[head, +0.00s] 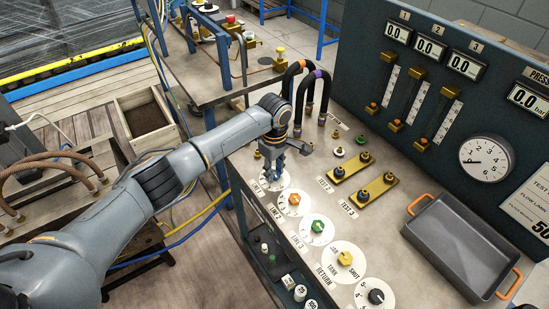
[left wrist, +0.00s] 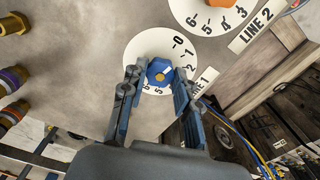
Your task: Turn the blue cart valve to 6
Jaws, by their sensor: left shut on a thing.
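The blue valve knob (left wrist: 160,71) is faceted with a gold centre and sits in the middle of a round white dial (left wrist: 139,53), beside a label ending in 1. My left gripper (head: 277,150) stands over the same dial at the LINE 1 label in the head view. In the left wrist view its two fingers (left wrist: 157,88) stand on either side of the knob, shut on it. The numbers 0, 1 and 2 show on one side of the dial, 5 and 6 on the side near the gripper. The fingers hide part of the scale; I cannot read the knob's setting.
Beside this dial follow dials with an orange knob (head: 294,199), a green knob (head: 318,226) and a yellow knob (head: 345,258). Black hoses (head: 316,82) arch behind the gripper. Brass bars (head: 376,192) and a grey tray (head: 462,243) lie to the right, below the gauge panel.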

